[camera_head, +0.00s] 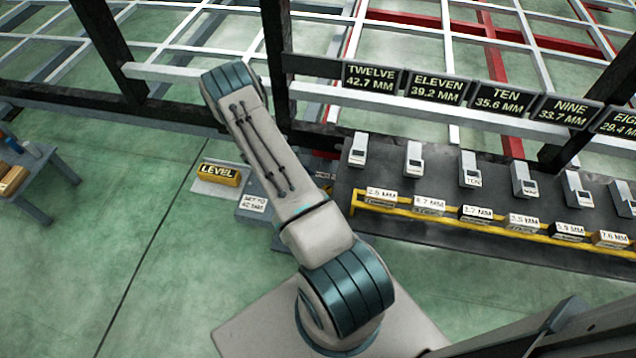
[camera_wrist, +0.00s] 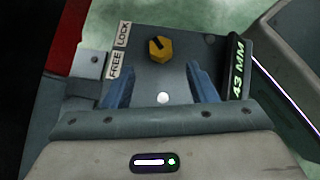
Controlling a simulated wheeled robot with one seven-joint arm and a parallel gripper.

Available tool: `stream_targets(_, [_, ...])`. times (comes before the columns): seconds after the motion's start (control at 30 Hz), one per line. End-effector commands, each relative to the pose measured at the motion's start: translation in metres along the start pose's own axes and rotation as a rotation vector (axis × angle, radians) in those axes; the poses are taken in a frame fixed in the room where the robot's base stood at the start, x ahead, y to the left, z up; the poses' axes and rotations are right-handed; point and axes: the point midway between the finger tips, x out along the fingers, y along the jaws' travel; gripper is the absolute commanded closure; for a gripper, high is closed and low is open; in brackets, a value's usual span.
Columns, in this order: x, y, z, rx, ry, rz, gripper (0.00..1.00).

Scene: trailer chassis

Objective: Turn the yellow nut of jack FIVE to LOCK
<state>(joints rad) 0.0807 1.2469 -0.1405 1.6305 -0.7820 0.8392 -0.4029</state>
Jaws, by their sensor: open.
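The yellow nut (camera_wrist: 159,50) shows in the wrist view on a grey plate, with a dark mark on its upper left part. The labels LOCK (camera_wrist: 124,35) and FREE (camera_wrist: 114,66) stand to its left, LOCK above FREE. My gripper (camera_wrist: 161,68) is open, its two blue fingers spread apart. The nut lies just beyond the fingertips, between their lines, and the fingers do not appear to close on it. No jack number shows in the wrist view, so I cannot tell which jack this is. In the head view my gripper is hidden.
A "43 MM" label (camera_wrist: 238,68) stands close on the right of the plate. In the head view, signs TWELVE (camera_head: 370,76) to EIGHT hang on the chassis; no FIVE sign shows. A yellow rail (camera_head: 470,224) with marked blocks runs at right. A LEVEL block (camera_head: 219,174) lies on the floor.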

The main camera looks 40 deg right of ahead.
Motion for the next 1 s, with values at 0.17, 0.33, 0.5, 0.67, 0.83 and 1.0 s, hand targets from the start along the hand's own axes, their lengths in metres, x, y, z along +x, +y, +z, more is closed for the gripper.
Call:
stream_targets(0.17, [-0.041,0.001,0.001,0.0,0.002,0.003,0.48])
stream_targets(0.33, [-0.063,0.001,0.001,0.001,0.002,0.002,0.48])
stream_targets(0.5, [-0.071,0.0,0.0,0.0,0.001,0.0,0.48])
stream_targets(0.67, [-0.071,0.0,0.0,0.0,0.001,0.0,0.48])
stream_targets(0.83, [-0.071,0.0,0.0,0.0,0.001,0.0,0.48])
stream_targets(1.0, [-0.071,0.0,0.0,0.001,0.002,0.0,0.48])
